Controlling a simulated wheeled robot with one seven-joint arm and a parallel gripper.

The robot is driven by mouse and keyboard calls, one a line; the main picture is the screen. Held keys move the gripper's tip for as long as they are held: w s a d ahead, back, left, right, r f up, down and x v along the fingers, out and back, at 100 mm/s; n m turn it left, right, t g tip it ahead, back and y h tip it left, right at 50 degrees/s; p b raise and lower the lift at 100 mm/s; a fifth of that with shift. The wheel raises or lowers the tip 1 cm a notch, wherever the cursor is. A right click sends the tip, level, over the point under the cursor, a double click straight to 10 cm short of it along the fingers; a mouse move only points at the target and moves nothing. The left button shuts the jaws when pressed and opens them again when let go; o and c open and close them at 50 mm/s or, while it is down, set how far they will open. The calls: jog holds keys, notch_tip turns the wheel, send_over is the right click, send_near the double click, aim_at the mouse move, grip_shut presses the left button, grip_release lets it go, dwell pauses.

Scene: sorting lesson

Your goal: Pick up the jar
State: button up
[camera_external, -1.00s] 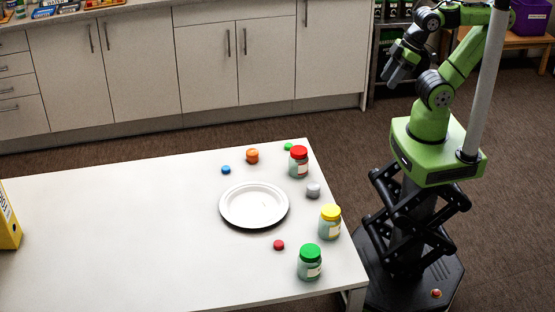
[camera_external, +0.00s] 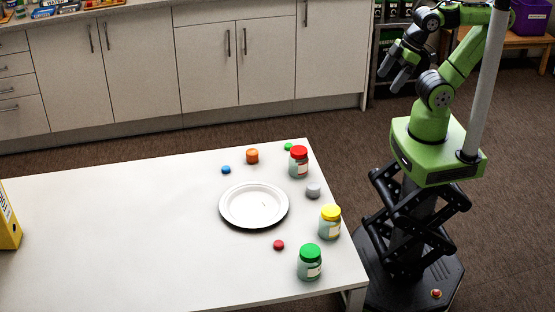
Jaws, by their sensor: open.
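Three glass jars with labels stand upright along the right end of the white table (camera_external: 120,240). The red-lidded jar (camera_external: 299,163) is farthest back, the yellow-lidded jar (camera_external: 329,223) is in the middle, and the green-lidded jar (camera_external: 309,263) is nearest the front edge. The frames do not show which one the task means. My gripper (camera_external: 391,82) is open and empty, raised to the right of the table and beyond its far right corner, well apart from all three jars.
A white plate (camera_external: 253,205) lies left of the jars. Around it are a red piece (camera_external: 279,245), a grey piece (camera_external: 313,190), an orange piece (camera_external: 252,156), a blue piece (camera_external: 226,170) and a green piece (camera_external: 288,147). A yellow binder (camera_external: 8,222) stands far left.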

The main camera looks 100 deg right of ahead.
jog(key=w+a+f+n+g+y+b, duration=0.25)
jog(key=w+f+n+b, duration=0.2)
jog(key=w+f, duration=0.25)
jog(key=n+g+y+b, duration=0.1)
jog(key=n+y+b, duration=0.7)
jog(key=n+y, duration=0.35)
send_near(332, 221)
jog(key=shift+h, duration=0.4)
jog(key=b+x, duration=0.2)
jog(key=x, duration=0.7)
jog(key=shift+a+b, duration=0.2)
jog(key=shift+b, duration=0.15)
jog(key=shift+d+r, duration=0.1)
jog(key=c, duration=1.2)
jog(key=shift+r, duration=0.1)
